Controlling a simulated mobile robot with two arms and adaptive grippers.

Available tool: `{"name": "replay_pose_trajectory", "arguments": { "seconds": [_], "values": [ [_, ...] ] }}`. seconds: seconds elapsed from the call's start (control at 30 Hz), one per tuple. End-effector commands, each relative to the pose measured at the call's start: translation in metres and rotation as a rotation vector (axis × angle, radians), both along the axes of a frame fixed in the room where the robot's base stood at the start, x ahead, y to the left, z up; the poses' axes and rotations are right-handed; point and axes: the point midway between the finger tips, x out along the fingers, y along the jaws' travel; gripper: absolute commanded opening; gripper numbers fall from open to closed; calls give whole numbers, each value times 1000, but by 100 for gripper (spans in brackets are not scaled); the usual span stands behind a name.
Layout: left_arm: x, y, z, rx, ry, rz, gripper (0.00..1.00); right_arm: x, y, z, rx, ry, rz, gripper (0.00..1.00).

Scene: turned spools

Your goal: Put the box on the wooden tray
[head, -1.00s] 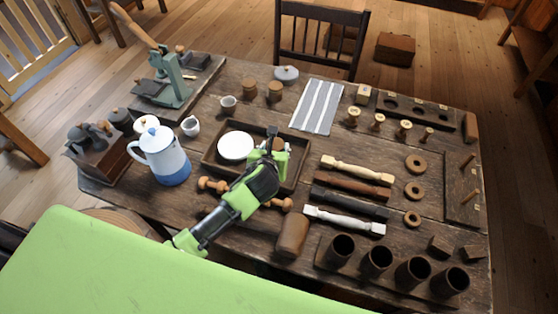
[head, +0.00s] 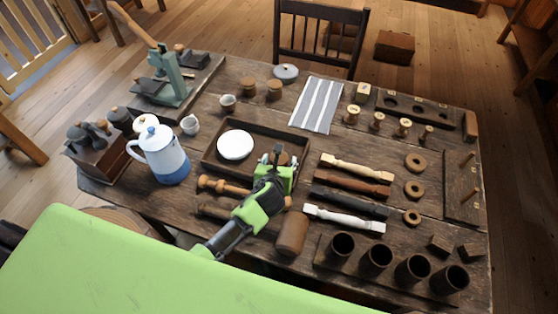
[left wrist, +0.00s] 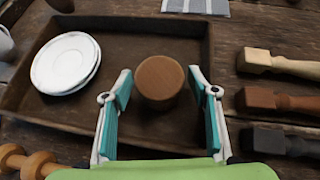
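The box, seen as a round brown wooden piece with a flat top (left wrist: 160,80), stands inside the wooden tray (left wrist: 26,88) on the tray's right side. In the head view the tray (head: 212,166) lies mid-table, and the box is mostly hidden by my left gripper (head: 278,158). In the left wrist view my left gripper (left wrist: 160,80) is open, with one finger on each side of the box's near part and narrow gaps showing. Whether a finger touches it is hard to tell. My right gripper is not in view.
White plates (head: 235,145) fill the tray's left part. A blue and white pot (head: 165,158) stands left of it. Turned spindles (head: 350,182) lie to the right, a brown mallet-like block (head: 292,233) in front. A striped cloth (head: 317,105) lies behind.

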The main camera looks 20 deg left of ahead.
Motion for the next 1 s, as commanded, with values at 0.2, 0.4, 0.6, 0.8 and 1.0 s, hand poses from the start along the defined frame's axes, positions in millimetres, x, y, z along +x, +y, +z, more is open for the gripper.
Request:
{"name": "replay_pose_trajectory", "arguments": {
  "seconds": [0.2,0.4,0.6,0.8,1.0],
  "values": [
    [0,0,0,-1,0,1,55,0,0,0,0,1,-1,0],
    [-3,0,4,0,1,1,55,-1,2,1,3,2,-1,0],
    [-29,-4,23,-1,0,-1,55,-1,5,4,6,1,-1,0],
    [-63,-10,46,0,-1,-1,55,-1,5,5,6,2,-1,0],
    [-88,-14,63,1,0,1,55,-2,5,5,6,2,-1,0]
  ]
}}
